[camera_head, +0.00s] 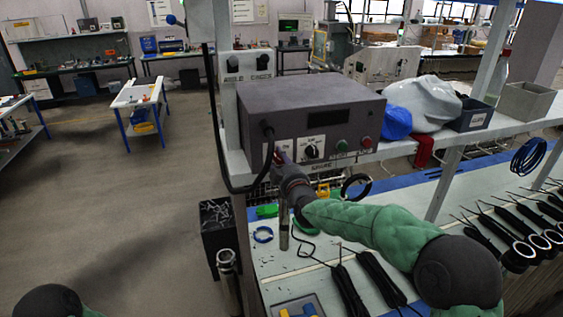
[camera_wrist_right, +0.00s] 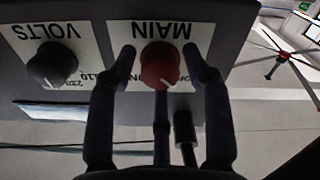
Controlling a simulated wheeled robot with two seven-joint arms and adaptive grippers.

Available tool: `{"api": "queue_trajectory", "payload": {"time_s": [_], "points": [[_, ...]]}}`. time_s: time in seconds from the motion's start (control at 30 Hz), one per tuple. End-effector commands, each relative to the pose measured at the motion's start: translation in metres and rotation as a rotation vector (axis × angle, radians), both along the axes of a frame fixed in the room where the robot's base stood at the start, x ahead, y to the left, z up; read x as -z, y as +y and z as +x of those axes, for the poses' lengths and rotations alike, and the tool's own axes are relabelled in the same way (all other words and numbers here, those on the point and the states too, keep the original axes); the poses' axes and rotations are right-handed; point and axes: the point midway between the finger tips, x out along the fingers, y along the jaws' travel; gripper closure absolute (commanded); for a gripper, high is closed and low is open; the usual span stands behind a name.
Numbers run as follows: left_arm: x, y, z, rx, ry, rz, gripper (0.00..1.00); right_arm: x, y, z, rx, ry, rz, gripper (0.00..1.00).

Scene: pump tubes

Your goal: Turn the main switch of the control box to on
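The grey control box (camera_head: 310,112) stands on the shelf in the head view. Its main switch is a red knob (camera_wrist_right: 160,64) under an upside-down MAIN label in the right wrist view. The knob's white mark points down and slightly right in that view. Letters like "ON" show beside the left finger; the right side of the label is partly hidden. My right gripper (camera_wrist_right: 160,58) is open, with one fingertip on each side of the knob and small gaps visible. In the head view my right gripper (camera_head: 281,161) is at the box front and covers the switch. My left gripper is out of view.
A black VOLTS knob (camera_wrist_right: 52,66) sits beside the main switch. Green (camera_head: 341,146) and red (camera_head: 366,142) buttons are right of it on the box. A black cable (camera_head: 220,150) hangs at the box's left. Black tools (camera_head: 380,280) lie on the bench below.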

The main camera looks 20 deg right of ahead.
Motion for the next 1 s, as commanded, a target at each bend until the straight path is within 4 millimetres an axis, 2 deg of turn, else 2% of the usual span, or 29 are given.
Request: {"api": "queue_trajectory", "payload": {"time_s": [0.03, 0.1, 0.13, 0.37, 0.57, 1.0], "points": [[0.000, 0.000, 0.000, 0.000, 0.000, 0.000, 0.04, 0.000, 0.000, 0.000, 0.000, 0.000, 0.000, 0.73], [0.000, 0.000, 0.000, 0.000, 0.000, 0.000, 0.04, 0.000, 0.000, 0.000, 0.000, 0.000, 0.000, 0.93], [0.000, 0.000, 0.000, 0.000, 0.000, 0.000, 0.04, 0.000, 0.000, 0.000, 0.000, 0.000, 0.000, 0.98], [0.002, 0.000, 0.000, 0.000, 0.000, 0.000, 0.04, 0.001, 0.000, 0.000, 0.000, 0.000, 0.007, 0.98], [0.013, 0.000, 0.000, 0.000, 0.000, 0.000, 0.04, 0.002, 0.000, 0.000, 0.001, 0.002, 0.064, 0.98], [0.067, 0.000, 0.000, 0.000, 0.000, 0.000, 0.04, 0.006, 0.001, 0.000, -0.001, 0.015, 0.413, 0.98]]}}
